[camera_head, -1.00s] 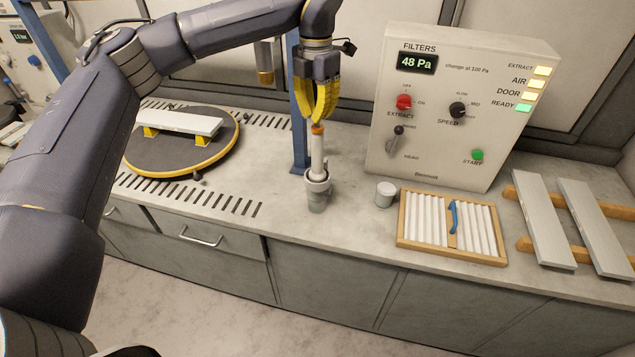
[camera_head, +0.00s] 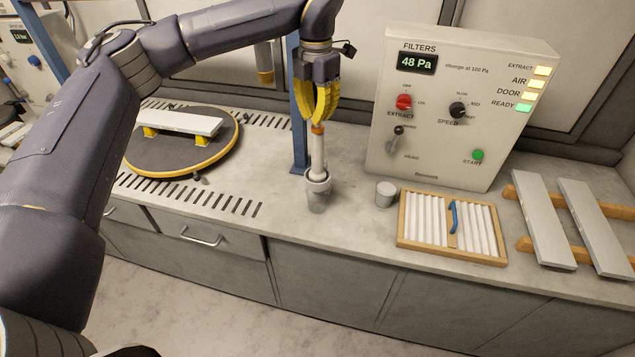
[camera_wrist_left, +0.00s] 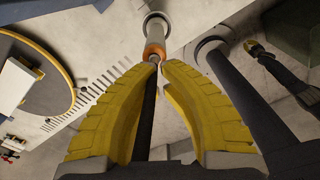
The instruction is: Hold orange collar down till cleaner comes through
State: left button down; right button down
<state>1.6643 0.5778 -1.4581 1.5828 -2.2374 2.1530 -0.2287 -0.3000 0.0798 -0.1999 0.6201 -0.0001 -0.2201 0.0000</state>
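The orange collar (camera_head: 318,129) sits at the top of a pale upright tube (camera_head: 318,155). The tube's lower end stands in a grey cup-like holder (camera_head: 317,190) on the bench. My left gripper (camera_head: 319,120) points straight down over the collar with its yellow fingertips at the collar's top. In the left wrist view the fingertips (camera_wrist_left: 157,63) come nearly together at a small metal tip above the collar (camera_wrist_left: 154,49). Whether they press on the collar is hard to tell. My right gripper is not in view.
A blue post (camera_head: 298,110) stands close behind the tube. A control panel (camera_head: 440,110) with a green READY lamp is to the right. A small metal cup (camera_head: 385,194) and a framed filter (camera_head: 402,222) lie in front of it. A round turntable (camera_head: 150,165) is at left.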

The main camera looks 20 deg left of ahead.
aim_at(316, 129)
pick_arm(q)
jog(key=shift+f, duration=1.65)
jog(key=shift+r, duration=0.2)
dwell(5.4)
jog(key=shift+r, duration=2.9)
